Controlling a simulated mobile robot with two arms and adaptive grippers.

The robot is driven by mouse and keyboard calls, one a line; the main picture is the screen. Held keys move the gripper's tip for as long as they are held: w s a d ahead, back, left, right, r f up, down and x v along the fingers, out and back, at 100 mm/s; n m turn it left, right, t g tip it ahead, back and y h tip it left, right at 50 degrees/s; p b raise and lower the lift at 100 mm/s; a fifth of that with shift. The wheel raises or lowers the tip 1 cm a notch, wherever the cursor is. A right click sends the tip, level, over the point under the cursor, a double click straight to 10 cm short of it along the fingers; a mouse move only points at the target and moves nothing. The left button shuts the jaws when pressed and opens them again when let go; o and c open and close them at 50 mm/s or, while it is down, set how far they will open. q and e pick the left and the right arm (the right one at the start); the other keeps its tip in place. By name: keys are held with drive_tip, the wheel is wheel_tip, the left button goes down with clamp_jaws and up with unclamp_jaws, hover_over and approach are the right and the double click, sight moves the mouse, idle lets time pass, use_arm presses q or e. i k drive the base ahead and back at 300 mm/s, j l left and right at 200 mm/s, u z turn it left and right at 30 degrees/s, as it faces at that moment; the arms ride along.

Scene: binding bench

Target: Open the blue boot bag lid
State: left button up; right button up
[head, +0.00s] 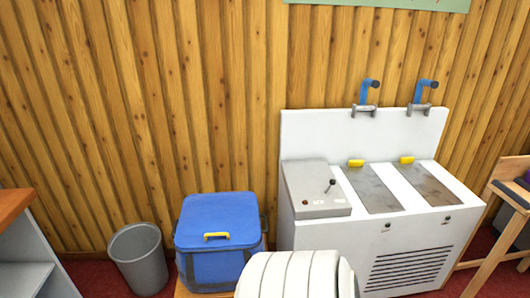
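The blue boot bag (210,268) stands upright on a wooden surface, left of the white machine. Its blue lid (218,214) lies flat on top and looks shut. A yellow handle (216,236) sits at the lid's front edge. The bag's lower right part is partly hidden by a white ribbed rounded shape in the foreground. Neither of my grippers is in the head view.
A grey bin (139,259) stands left of the bag. A white machine (420,247) with a grey control box (314,190) stands to the right. A wooden-topped cabinet (22,245) is at far left, a wooden stand (508,215) at far right. A plank wall (150,110) closes the back.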

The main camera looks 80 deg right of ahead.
sight(223, 220)
drive_tip(key=z, duration=2.05)
